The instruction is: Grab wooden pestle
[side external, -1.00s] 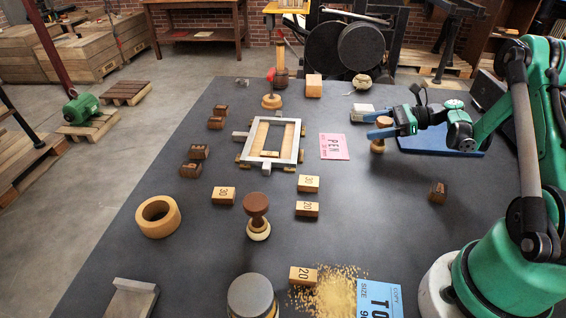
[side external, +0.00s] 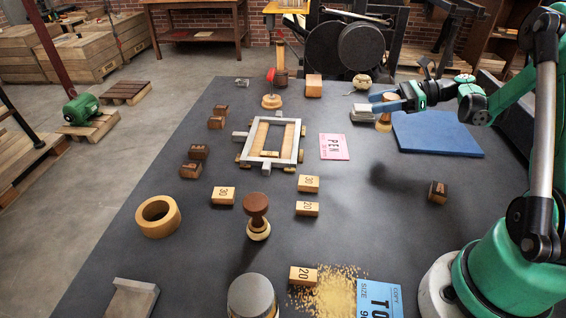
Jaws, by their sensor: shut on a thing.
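A similar brown-knobbed piece with a pale base (side external: 257,213) stands at the front middle of the table.
A blue mat (side external: 437,135) lies right of my gripper. A grey block (side external: 362,113) is close on its left. A metal-edged frame (side external: 270,142), a pink card (side external: 334,147) and several numbered wooden blocks (side external: 308,184) lie further left. The table right of centre is mostly clear.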

